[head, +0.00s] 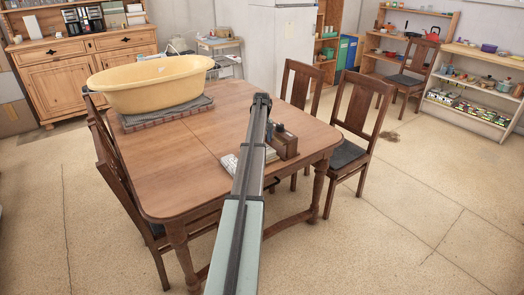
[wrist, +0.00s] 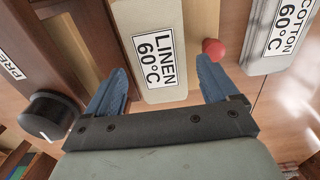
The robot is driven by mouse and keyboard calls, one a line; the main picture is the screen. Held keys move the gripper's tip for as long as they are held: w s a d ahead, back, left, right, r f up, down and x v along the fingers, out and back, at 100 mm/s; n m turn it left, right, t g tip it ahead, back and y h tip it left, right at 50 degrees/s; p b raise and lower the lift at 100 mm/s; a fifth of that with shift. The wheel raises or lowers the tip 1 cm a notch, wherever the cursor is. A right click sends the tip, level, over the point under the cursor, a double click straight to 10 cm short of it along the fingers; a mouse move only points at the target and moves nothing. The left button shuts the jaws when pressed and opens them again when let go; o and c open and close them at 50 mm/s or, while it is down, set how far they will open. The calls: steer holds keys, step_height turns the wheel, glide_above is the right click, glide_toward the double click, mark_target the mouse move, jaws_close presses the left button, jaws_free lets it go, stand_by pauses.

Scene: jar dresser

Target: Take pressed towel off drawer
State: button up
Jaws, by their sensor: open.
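In the wrist view my gripper (wrist: 161,70) is open, with one blue finger on each side of a pale block labelled "LINEN 60°C" (wrist: 200,20). The fingers look apart from it, but I cannot tell the depth. A dark brown wooden piece (wrist: 75,45) with a partly cut-off label starting "PRE" stands on the left, with a black knob (wrist: 48,115) near it. I cannot clearly make out a towel or a drawer. In the head view my arm crosses the table and hides part of it; the fingers are not clear there.
A grey-white block labelled "COTTON 60°C" (wrist: 265,62) and a red knob (wrist: 213,48) lie right of the linen block. On the table (head: 190,150) stand a brown wooden box (head: 285,148) and a yellow tub (head: 150,90). Chairs (head: 357,120) surround it. The table's middle is clear.

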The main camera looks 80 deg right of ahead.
step_height(320, 180, down, 4)
steer(key=shift+s+d+f, duration=0.1)
steer(key=shift+f, duration=0.1)
steer(key=c, duration=0.7)
